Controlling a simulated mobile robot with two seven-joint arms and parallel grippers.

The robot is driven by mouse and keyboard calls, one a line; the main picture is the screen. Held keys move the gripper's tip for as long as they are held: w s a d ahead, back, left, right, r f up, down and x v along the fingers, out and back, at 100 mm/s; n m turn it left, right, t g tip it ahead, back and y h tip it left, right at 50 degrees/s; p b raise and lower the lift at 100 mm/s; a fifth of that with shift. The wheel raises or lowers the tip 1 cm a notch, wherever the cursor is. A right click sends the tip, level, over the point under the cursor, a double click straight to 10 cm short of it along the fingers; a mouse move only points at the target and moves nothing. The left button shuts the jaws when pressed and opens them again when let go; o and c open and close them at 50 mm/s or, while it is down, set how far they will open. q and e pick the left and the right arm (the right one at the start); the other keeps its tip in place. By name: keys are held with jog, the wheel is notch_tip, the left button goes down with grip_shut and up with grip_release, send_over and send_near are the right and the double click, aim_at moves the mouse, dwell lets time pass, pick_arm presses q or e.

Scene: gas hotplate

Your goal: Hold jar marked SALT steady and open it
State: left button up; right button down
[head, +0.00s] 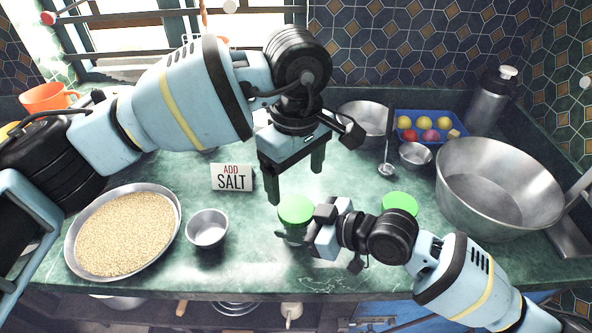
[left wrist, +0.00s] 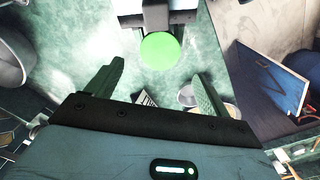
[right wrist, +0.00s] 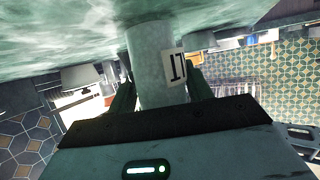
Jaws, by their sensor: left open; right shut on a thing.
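A jar with a round green lid (head: 296,209) stands on the green counter beside my right gripper (head: 302,238). In the right wrist view its pale body (right wrist: 153,60) is between my right fingers, which are shut on it. A white label (right wrist: 177,67) there is turned and only partly readable. My left gripper (head: 296,182) is open and empty, pointing down above the green lid, apart from it. In the left wrist view the lid (left wrist: 159,50) lies just beyond the fingertips. A second green lid (head: 400,203) shows to the right; its jar is mostly hidden.
An "ADD SALT" card (head: 231,178) stands left of the jar. A grain-filled pan (head: 72,245) and small metal bowl (head: 207,228) are farther left. A large steel bowl (head: 497,190), ladle (head: 387,168), blue crate (head: 402,134) and flask (head: 490,100) are at right.

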aim_at(296, 208)
pick_arm(q)
jog(key=shift+f, duration=3.9)
jog(key=c, duration=1)
jog(key=n, duration=0.4)
jog(key=shift+n, duration=0.4)
jog(key=n, duration=0.5)
jog(key=shift+r, duration=0.1)
jog(key=shift+r, duration=0.2)
jog(key=shift+r, duration=0.75)
jog(key=shift+r, duration=0.25)
